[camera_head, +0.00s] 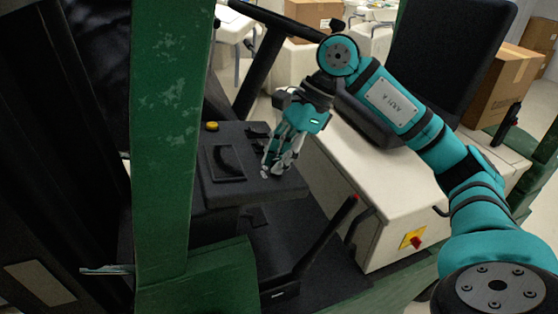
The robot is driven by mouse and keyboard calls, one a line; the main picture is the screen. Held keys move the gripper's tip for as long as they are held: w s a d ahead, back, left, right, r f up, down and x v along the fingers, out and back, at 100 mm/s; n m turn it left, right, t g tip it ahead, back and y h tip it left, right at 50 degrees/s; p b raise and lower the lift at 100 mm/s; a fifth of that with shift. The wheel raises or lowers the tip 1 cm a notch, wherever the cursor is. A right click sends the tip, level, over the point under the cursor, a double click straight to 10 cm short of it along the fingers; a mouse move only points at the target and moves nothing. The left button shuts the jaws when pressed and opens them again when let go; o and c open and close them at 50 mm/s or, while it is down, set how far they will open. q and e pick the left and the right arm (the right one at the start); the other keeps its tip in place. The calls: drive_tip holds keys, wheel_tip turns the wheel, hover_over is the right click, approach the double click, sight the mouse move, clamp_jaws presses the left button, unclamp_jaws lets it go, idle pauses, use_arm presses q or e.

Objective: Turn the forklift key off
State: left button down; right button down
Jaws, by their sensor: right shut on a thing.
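The forklift's dark dashboard panel (240,190) is left of centre, with a yellow knob (212,126) near its back left corner. My right gripper (272,168) reaches down to the panel's right end from above. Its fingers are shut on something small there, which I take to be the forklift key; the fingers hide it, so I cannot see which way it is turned. My left gripper is not in view; a small teal and grey piece (107,270) shows at the lower left, and I cannot tell what it is.
A green pillar (168,140) stands left of the panel. The black steering wheel column (262,70) rises behind it. A lever with a red tip (325,235) stands below right. A black seat (445,60) and a white housing with a red switch (415,241) are at the right.

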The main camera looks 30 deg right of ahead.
idle(0.4)
drive_tip(key=c, duration=1.4)
unclamp_jaws()
drive_tip(key=shift+c, duration=0.2)
drive_tip(key=v, duration=1.2)
drive_tip(key=shift+w+d, duration=0.1)
